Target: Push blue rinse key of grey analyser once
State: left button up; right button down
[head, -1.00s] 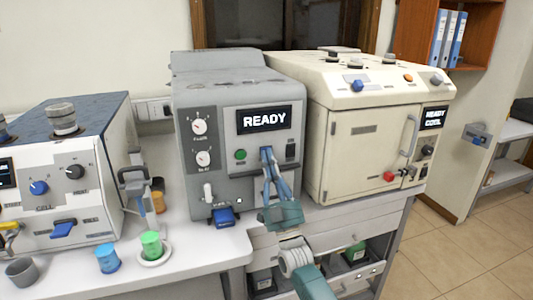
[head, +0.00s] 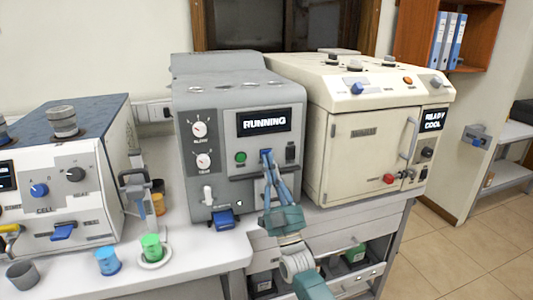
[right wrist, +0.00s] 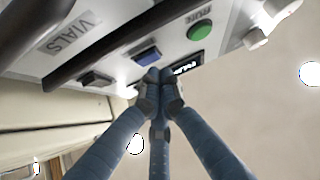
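The grey analyser (head: 220,95) stands mid-bench; its display (head: 264,122) reads "RUNNING". A green button (head: 240,157) sits below the display and shows in the right wrist view (right wrist: 200,30) near the RUN label. The blue rinse key (right wrist: 147,56) shows in the right wrist view, just beyond my fingertips. My right gripper (head: 266,157) is at the panel below the display. Its fingertips (right wrist: 158,76) are together with nothing between them, right by the blue key; I cannot tell whether they touch it. The fingers mostly cover the key in the head view. My left gripper is not in view.
A cream oven-like machine (head: 365,150) stands close on the right. A white analyser (head: 60,190) stands on the left. Blue (head: 107,262) and green (head: 151,247) cups and a grey cup (head: 22,273) stand along the bench's front. A blue lever (head: 223,219) juts from the grey analyser's lower front.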

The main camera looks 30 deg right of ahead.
jog(key=shift+s, duration=0.15)
jog(key=s+p, duration=0.1)
jog(key=s, duration=0.1)
jog(key=s+a+p, duration=0.1)
jog(key=s, duration=0.2)
jog(key=shift+a+p, duration=0.1)
jog(key=shift+p, duration=0.25)
jog(key=shift+f, duration=0.1)
dwell(0.8)
